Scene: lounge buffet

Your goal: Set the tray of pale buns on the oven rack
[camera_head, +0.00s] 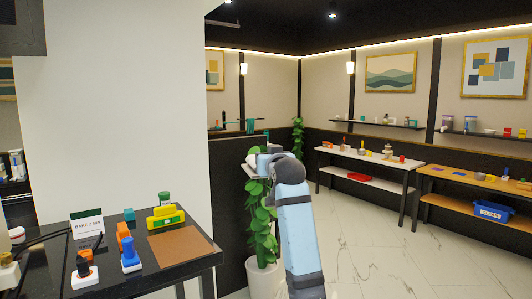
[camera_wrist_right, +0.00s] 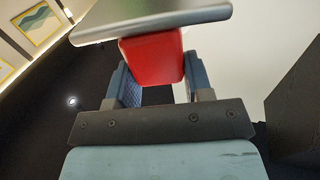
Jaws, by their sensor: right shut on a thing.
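My right gripper (camera_wrist_right: 156,78) is shut on a red block-like handle (camera_wrist_right: 152,58) in the right wrist view. The handle sits against a grey metal sheet (camera_wrist_right: 150,20), which looks like the tray seen from below or edge-on. No buns show on it from this angle. In the head view my right arm reaches up in the middle, and its gripper (camera_head: 262,160) is small and partly hidden behind the wrist. I see no oven or rack in either view. My left gripper is not in view.
A dark table (camera_head: 200,262) at lower left holds a brown mat (camera_head: 180,246), a sign (camera_head: 87,224) and several colourful items. A potted plant (camera_head: 262,245) stands behind my right arm. A white side table (camera_head: 370,160) and a wooden one (camera_head: 480,183) line the right wall. The marble floor (camera_head: 390,250) is clear.

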